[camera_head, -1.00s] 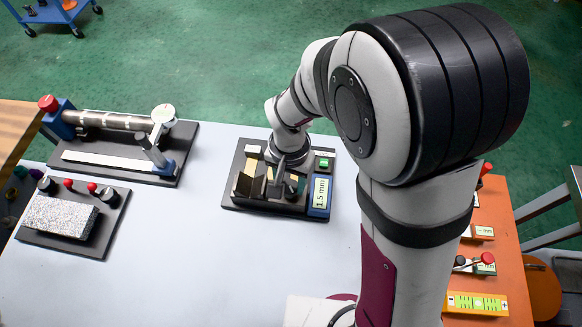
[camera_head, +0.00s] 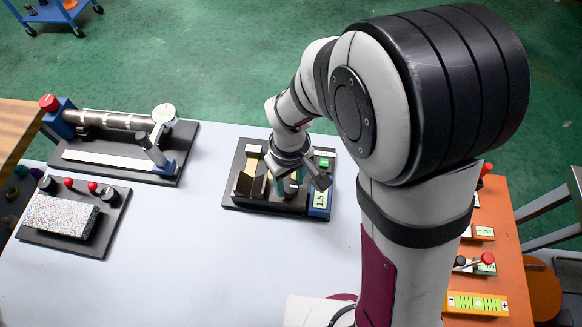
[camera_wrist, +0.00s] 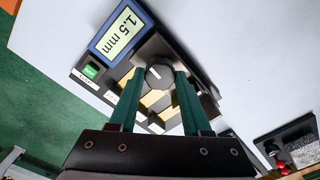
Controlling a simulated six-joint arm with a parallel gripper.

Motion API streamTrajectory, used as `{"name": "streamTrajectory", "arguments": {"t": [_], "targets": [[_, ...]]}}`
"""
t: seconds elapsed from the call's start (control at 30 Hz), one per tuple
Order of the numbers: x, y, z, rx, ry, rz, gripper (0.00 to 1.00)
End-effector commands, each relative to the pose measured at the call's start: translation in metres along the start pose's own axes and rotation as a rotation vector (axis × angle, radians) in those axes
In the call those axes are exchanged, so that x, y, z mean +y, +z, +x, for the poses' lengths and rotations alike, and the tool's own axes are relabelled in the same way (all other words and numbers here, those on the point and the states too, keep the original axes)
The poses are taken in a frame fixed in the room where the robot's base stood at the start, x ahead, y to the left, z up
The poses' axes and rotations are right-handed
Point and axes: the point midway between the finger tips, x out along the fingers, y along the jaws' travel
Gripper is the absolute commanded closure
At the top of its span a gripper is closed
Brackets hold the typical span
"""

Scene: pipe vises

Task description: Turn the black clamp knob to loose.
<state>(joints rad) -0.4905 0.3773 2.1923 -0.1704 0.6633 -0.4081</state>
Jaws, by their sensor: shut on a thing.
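The black clamp knob (camera_wrist: 158,75), a round knob with a white pointer line, stands on a dark base board (camera_head: 236,203) near the table's middle. In the wrist view it sits between the two green fingers of my gripper (camera_wrist: 159,73), which is shut on it. In the head view my gripper (camera_head: 289,187) comes down over the board, and the knob is mostly hidden there. A blue-framed display (camera_wrist: 122,33) on the same board reads 1.5 mm. A green button (camera_wrist: 90,71) is beside it. The lettering around the knob is too small to read.
A pipe vise (camera_head: 118,121) on a dark board stands at the back left. A board with a speckled block (camera_head: 60,216), black knobs and red levers is at the front left. The front middle of the table is clear. An orange table (camera_head: 500,240) is at the right.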

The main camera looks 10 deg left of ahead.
Motion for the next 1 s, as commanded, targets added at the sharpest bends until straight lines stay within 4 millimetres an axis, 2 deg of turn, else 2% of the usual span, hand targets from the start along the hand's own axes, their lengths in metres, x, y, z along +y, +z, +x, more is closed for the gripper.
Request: {"name": "streamTrajectory", "arguments": {"t": [1.0], "targets": [[-0.0005,0.0013,0.0005,-0.003,-0.002,-0.960,1.00]]}}
